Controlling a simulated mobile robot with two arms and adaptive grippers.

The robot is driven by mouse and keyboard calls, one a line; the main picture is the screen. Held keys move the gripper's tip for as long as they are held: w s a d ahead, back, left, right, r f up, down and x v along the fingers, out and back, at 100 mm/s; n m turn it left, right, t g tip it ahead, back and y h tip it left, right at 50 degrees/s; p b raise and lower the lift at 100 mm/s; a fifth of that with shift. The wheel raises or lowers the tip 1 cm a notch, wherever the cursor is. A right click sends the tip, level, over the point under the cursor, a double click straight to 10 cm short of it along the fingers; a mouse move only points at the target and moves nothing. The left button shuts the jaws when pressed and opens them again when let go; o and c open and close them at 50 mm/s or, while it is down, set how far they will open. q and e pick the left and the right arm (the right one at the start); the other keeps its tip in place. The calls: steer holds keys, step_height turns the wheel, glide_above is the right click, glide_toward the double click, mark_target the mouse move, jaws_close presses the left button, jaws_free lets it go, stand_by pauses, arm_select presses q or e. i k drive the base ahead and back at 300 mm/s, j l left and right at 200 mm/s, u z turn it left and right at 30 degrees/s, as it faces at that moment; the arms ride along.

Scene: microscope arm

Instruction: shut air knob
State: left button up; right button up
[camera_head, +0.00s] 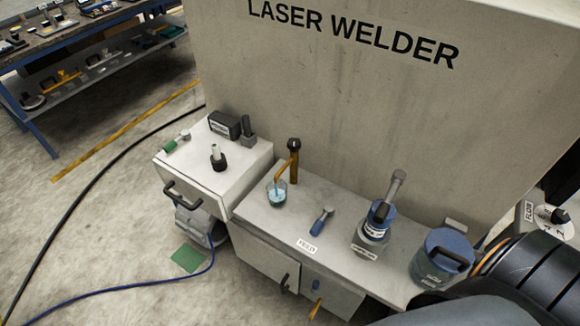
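No part here carries a label that I can read as "air", so I cannot tell which is the air knob. A blue-handled lever (321,221) sits on the grey bench top, with a small white label (308,246) in front of it. A dark knob with a pale top (217,158) stands on the white cabinet at left. A black knob (552,214) is on a pale panel (529,212) marked "FLOW" at the right edge. A dark arm link of mine fills the lower right corner. Neither of my grippers shows.
The large grey "LASER WELDER" housing (300,90) rises behind the bench. A glass of blue liquid (276,192), a blue-capped jar (375,228) and a blue lidded canister (441,258) stand on the bench. Black (105,168) and blue (120,294) hoses cross the floor at left.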

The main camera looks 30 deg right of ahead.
mark_target(294, 144)
steer(key=k+j+z, duration=0.1)
steer(key=j, duration=0.3)
steer(key=k+j+z, duration=0.1)
steer(key=j, duration=0.35)
steer(key=k+j+z, duration=0.15)
steer(key=j, duration=0.2)
steer(key=k, duration=0.05)
